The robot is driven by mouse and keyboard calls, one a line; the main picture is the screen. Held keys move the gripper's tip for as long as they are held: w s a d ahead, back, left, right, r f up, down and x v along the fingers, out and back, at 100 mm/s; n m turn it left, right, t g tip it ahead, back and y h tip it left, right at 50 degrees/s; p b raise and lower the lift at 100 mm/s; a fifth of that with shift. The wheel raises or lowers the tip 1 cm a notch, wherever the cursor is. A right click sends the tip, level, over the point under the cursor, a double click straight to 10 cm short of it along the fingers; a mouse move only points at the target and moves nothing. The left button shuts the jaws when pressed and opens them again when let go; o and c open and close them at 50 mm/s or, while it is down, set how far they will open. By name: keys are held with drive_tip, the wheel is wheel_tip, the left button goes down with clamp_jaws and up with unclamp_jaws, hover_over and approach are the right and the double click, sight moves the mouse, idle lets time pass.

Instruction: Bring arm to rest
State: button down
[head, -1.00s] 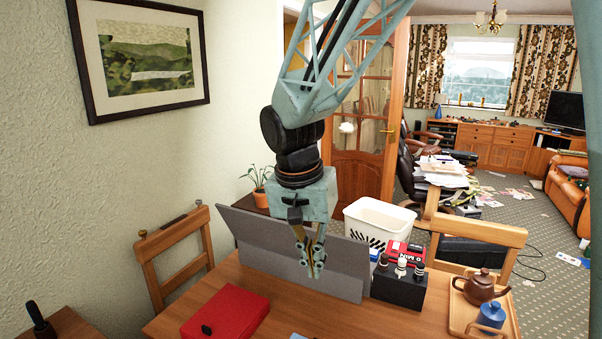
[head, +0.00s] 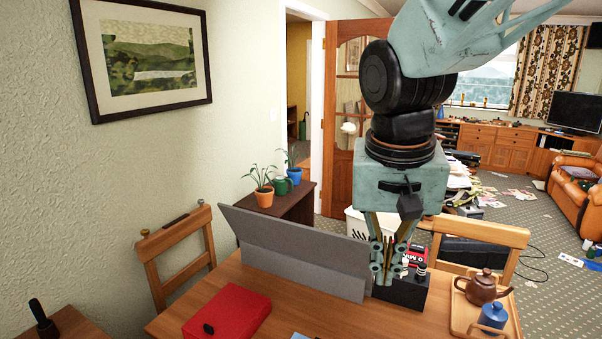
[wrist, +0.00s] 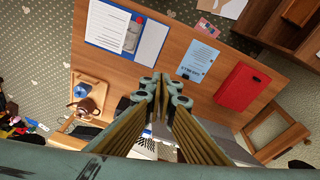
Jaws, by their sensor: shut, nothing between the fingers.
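My gripper (head: 382,270) hangs from my pale teal arm in the head view, pointing down. It is in front of the black box and the right end of the grey panel, and hides part of both. In the wrist view my gripper (wrist: 161,84) has its fingertips together with nothing between them, above the wooden table (wrist: 185,115).
A grey panel (head: 300,260) stands on the table, with a red case (head: 227,312) in front. A black box (head: 412,293) is beside the gripper. A tray (head: 460,315) holds a brown teapot (head: 481,288) and blue pot (head: 493,317). Wooden chairs flank the table.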

drive_tip(key=s+d+r+n+t, duration=0.1)
drive_tip(key=s+d, duration=0.1)
drive_tip(key=s, duration=0.8)
drive_tip(key=s+d+r+n+y, duration=0.1)
drive_tip(key=s+d, duration=0.2)
drive_tip(key=s, duration=0.7)
drive_tip(key=shift+s+d+r+n+t, duration=0.25)
drive_tip(key=shift+d+r+n+t, duration=0.05)
drive_tip(key=shift+d+r+t, duration=0.1)
idle(0.6)
